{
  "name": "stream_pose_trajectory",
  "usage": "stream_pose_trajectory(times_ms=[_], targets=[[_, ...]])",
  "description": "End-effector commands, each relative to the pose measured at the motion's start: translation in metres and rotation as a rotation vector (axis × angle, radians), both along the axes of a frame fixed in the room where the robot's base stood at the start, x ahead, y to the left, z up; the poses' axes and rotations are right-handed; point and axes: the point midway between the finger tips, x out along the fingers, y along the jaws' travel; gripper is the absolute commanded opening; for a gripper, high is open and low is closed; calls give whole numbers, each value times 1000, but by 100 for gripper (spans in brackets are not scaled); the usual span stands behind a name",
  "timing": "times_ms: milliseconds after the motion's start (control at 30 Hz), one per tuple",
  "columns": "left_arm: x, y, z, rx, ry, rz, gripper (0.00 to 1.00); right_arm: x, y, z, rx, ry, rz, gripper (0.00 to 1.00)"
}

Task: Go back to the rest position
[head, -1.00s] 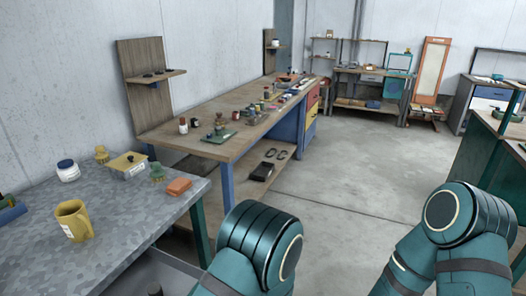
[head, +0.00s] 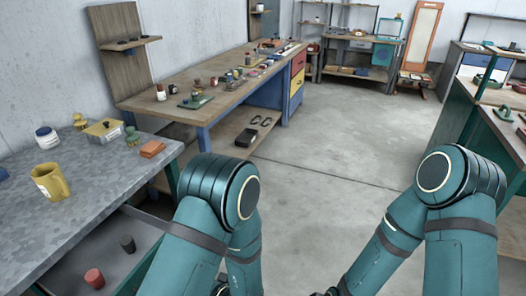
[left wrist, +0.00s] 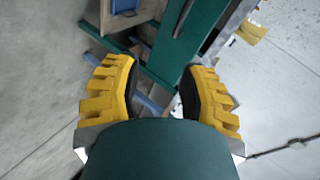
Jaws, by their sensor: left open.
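My left gripper (left wrist: 158,78) shows in the left wrist view with its two yellow ribbed fingers spread apart and nothing between them. In that view a green panel and table parts lie beyond the fingers. In the head view both of my teal arms hang bent in front of me, and the left gripper cannot be made out there. My right gripper is not visible; only dark parts show at the bottom edge.
A grey metal-topped table (head: 100,190) stands at the left with a yellow mug (head: 48,182). Below it an open drawer (head: 135,250) holds a red and a dark piece. A wooden workbench (head: 165,103) runs along the wall. The middle floor (head: 340,140) is clear.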

Motion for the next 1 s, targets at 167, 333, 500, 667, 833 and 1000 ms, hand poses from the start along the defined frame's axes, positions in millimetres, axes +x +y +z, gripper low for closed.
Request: stream_pose_trajectory(times_ms=[167, 333, 500, 667, 833, 1000], targets=[[3, -12, -37, -367, -18, 6, 41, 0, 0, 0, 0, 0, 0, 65], [-7, -36, -61, -758, 11, 59, 41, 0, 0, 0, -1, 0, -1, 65], [-30, -59, -65, -1087, 100, 149, 41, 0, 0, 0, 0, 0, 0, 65], [-55, -70, -58, -1279, 202, 229, 41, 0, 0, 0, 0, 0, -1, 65], [-72, -74, -52, -1361, 271, 275, 41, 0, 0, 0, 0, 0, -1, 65], [-76, -75, -51, -1375, 287, 284, 41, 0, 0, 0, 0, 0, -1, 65]])
